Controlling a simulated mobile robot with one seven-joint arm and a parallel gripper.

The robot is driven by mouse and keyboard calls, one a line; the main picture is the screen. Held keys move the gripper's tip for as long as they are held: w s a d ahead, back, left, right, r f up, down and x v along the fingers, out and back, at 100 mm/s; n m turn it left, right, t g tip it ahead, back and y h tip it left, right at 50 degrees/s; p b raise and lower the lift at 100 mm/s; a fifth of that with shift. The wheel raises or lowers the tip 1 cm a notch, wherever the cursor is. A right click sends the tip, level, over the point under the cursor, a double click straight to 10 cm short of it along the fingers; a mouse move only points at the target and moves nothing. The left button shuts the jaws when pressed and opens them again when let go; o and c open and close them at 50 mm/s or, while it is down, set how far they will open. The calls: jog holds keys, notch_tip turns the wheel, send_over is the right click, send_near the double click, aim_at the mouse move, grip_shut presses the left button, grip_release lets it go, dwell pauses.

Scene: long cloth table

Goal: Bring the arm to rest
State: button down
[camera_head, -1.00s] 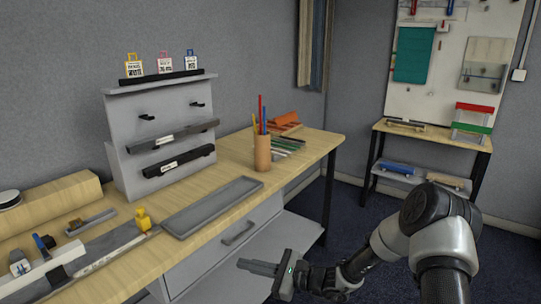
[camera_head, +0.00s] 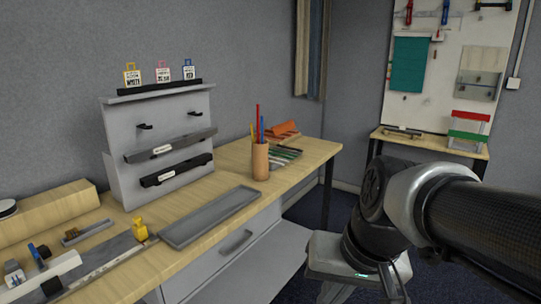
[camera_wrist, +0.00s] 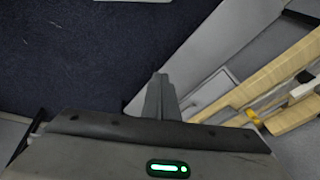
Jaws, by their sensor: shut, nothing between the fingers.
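My gripper (camera_wrist: 160,80) shows in the wrist view with its grey fingers together and nothing between them. The fingers point out over the dark blue floor, beside the edge of the pale shelf. In the head view my arm reaches in from the right, and the grey gripper body hangs low at the bottom centre, right of the wooden table (camera_head: 231,184). Its fingers are hard to make out there. The gripper appears apart from the table and everything on it.
On the table stand a grey rack (camera_head: 165,130), a grey tray (camera_head: 211,218), a pen cup (camera_head: 260,162) and a yellow item (camera_head: 140,230). A small side table (camera_head: 430,143) with a pegboard (camera_head: 448,75) stands behind my arm. Dark floor (camera_wrist: 75,55) lies open beside the table.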

jog(key=s+d+r+n+t+h, duration=0.1)
jog(key=s+d+r+t+h, duration=0.15)
jog(key=d, duration=0.25)
notch_tip(320, 180, up, 18)
jog(key=p, duration=1.7)
jog(key=shift+s+a+y+p, duration=0.2)
jog(key=shift+s+y+p, duration=0.1)
jog(key=shift+s+y, duration=0.05)
